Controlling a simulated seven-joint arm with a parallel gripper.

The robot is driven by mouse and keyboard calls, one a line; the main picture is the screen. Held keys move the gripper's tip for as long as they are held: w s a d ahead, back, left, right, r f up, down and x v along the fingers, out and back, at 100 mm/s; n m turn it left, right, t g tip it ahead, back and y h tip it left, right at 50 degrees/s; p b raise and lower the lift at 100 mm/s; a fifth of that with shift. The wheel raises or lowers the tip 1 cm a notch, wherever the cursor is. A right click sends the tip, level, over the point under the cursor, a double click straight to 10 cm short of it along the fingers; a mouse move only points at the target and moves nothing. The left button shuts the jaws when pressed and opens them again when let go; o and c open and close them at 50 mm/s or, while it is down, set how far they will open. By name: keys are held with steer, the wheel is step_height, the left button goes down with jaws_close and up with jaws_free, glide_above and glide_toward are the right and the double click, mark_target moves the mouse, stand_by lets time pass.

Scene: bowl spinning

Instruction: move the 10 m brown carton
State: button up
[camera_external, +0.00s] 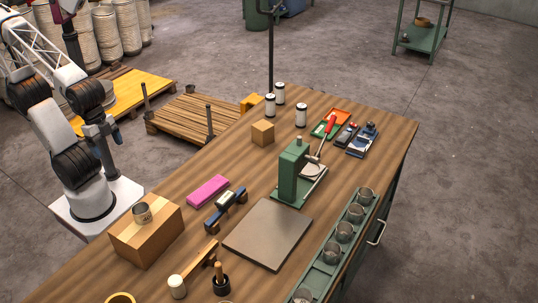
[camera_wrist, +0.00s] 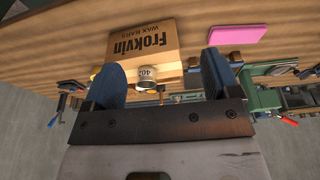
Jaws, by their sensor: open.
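The wrist view shows the large carton (camera_wrist: 150,42) printed "Frokvin wax bars", and the small round item (camera_wrist: 147,73) marked "40" or similar. A smaller brown carton (camera_external: 262,133) stands farther back on the table. No "10 m" mark is readable on either carton. My gripper (camera_external: 114,134) is raised left of the table, apart from both cartons. Its blue fingers are spread and empty in the wrist view (camera_wrist: 161,80).
A pink block (camera_external: 207,190), a dark blue tool (camera_external: 226,208), a grey plate (camera_external: 267,234) and a green press (camera_external: 297,172) occupy the table's middle. A green rack of cups (camera_external: 338,244) lines the right edge. White-and-black spools (camera_external: 301,115) stand behind.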

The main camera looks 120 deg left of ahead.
steer(key=c, duration=0.4)
steer(key=shift+w+a, duration=0.15)
steer(key=shift+w, duration=0.1)
steer(key=shift+c, duration=1.1)
steer(key=w+a+n, duration=0.1)
steer(key=w, duration=0.1)
steer(key=w+a+n, duration=0.1)
steer(key=w+a, duration=0.1)
steer(key=w+a+n, duration=0.1)
steer(key=w+a, duration=0.1)
steer(key=w, duration=0.1)
steer(key=shift+a+r+y, duration=0.1)
steer(key=shift+r+y, duration=0.15)
steer(key=shift+y, duration=0.15)
jaws_close()
steer(key=w+a+f+n+g, duration=0.1)
steer(key=w+a+f+n, duration=0.1)
steer(key=w+a+n, duration=0.7)
steer(key=w+a+f+n, duration=0.2)
steer(key=a+f, duration=0.2)
steer(key=a, duration=0.7)
steer(key=w+a+f+n+g+y, duration=0.1)
steer(key=a+f, duration=0.3)
steer(key=a, duration=0.6)
steer(key=w+a+f+n, duration=0.3)
steer(key=a+f, duration=0.1)
steer(key=a, duration=0.7)
steer(key=shift+w+a+f+g, duration=0.15)
steer(key=shift+w+a+g, duration=0.15)
steer(key=shift+w, duration=0.05)
